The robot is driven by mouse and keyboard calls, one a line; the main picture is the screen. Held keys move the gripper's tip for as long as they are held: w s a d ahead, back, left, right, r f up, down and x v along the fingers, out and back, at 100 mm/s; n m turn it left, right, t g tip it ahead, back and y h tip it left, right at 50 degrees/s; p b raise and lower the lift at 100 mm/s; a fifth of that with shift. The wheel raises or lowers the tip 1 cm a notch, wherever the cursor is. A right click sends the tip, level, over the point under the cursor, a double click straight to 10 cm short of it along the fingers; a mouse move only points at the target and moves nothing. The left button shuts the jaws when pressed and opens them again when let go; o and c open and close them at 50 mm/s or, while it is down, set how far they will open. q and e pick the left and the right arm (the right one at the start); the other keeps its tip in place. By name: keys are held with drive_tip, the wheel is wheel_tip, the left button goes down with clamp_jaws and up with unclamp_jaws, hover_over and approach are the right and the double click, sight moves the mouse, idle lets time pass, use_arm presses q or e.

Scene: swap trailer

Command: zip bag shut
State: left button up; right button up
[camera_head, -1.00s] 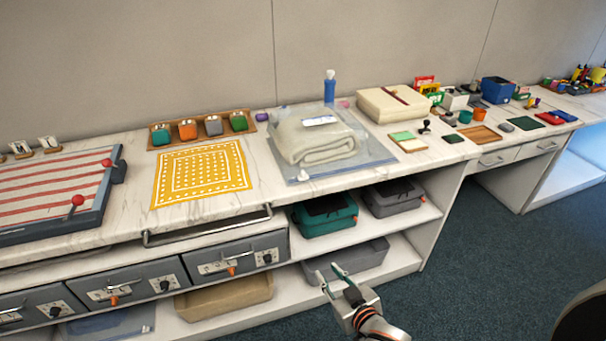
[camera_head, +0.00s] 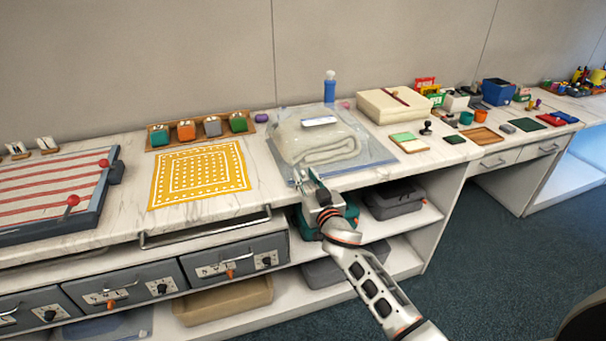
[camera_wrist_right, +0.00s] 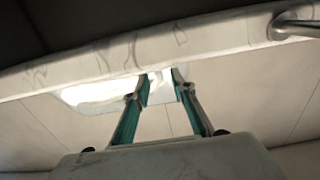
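A clear plastic bag (camera_head: 371,160) lies flat on the counter with a folded white towel (camera_head: 312,140) inside. Its front left corner is partly hidden by my right gripper (camera_head: 304,177). That gripper has its fingers pointing at this corner. In the right wrist view my right gripper (camera_wrist_right: 162,78) has its two teal-lined fingers apart. A small pale piece shows between the tips there, and I cannot tell if the fingers touch it. The zip slider cannot be made out in the head view. My left gripper is not in view.
The marble counter (camera_head: 130,228) has a front rail (camera_head: 205,228) to the left of my right arm. A yellow patterned mat (camera_head: 199,174) lies left of the bag. A blue bottle (camera_head: 330,88) stands behind it, and a cream box (camera_head: 393,104) is at its right.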

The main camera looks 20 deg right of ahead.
sight(392, 161)
drive_tip(key=shift+w, duration=1.3)
clamp_jaws()
drive_tip(key=d, duration=0.5)
drive_tip(key=d+p, duration=0.1)
drive_tip(key=d, duration=0.5)
drive_tip(key=d+p, duration=0.1)
drive_tip(key=d, duration=0.4)
drive_tip(key=shift+w+d+r, duration=0.2)
drive_tip(key=shift+w+d, duration=0.05)
drive_tip(key=d, duration=1.5)
drive_tip(key=shift+w+f+b, duration=0.1)
drive_tip(key=shift+w+b, duration=0.1)
drive_tip(key=shift+b, duration=0.1)
unclamp_jaws()
